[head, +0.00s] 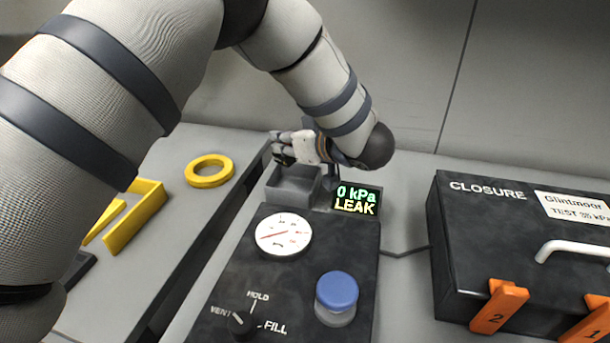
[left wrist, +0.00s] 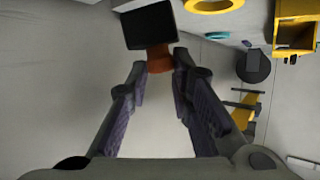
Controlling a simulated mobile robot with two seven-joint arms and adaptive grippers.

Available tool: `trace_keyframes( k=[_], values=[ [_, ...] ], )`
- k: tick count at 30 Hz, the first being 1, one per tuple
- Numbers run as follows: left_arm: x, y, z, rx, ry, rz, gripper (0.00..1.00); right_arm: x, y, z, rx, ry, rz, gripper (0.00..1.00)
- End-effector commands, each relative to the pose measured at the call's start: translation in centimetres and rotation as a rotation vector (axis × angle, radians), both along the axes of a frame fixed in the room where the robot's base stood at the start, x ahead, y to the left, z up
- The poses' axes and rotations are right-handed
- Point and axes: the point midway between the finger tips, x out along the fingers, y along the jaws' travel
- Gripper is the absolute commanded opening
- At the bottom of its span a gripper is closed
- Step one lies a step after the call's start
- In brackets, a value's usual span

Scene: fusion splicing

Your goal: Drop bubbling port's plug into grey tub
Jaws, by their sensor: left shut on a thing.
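My left gripper (head: 290,147) is at the far end of the console, above the grey tub (head: 287,196), an open box beside the display. In the left wrist view, the fingers of my left gripper (left wrist: 159,72) are closed around an orange-brown piece with a square black end (left wrist: 150,27), which looks like the plug. In the head view the fingers hide most of it, and I cannot tell its exact height over the tub. My right gripper is not in view.
The console has a gauge (head: 284,235), a blue button (head: 337,290) and a VENT/HOLD/FILL knob (head: 242,324). A black CLOSURE case (head: 470,235) with orange tabs (head: 499,306) stands at right. A yellow ring (head: 209,171) and yellow bracket (head: 136,216) lie left.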

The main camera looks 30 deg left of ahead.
Motion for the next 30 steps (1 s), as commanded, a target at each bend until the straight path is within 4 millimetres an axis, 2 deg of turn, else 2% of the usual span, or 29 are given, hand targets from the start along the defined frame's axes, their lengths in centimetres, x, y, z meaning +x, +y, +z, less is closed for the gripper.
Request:
trace_keyframes(
  k=[1,3,9,20,21,23,24,30],
  values=[
    [0.0,0.0,-1.6,0.001,0.017,-0.001,0.0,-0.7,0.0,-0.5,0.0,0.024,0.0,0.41],
    [0.0,0.0,-2.9,0.001,0.019,-0.002,0.0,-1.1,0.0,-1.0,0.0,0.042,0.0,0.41],
    [0.0,0.0,-5.3,0.0,0.015,0.0,0.0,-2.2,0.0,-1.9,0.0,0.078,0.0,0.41],
    [0.0,0.0,-5.5,0.001,0.004,-0.001,0.0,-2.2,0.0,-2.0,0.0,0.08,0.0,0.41],
    [0.0,0.0,-5.4,0.001,0.004,-0.001,0.27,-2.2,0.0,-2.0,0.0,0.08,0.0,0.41],
    [0.0,0.0,-5.5,0.001,0.004,-0.001,0.41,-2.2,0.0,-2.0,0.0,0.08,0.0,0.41],
    [0.0,0.0,-5.5,0.001,0.005,-0.001,0.44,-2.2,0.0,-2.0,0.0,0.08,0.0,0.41],
    [0.0,0.0,-5.5,0.0,0.005,-0.001,0.44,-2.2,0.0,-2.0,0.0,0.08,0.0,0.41]
  ],
)
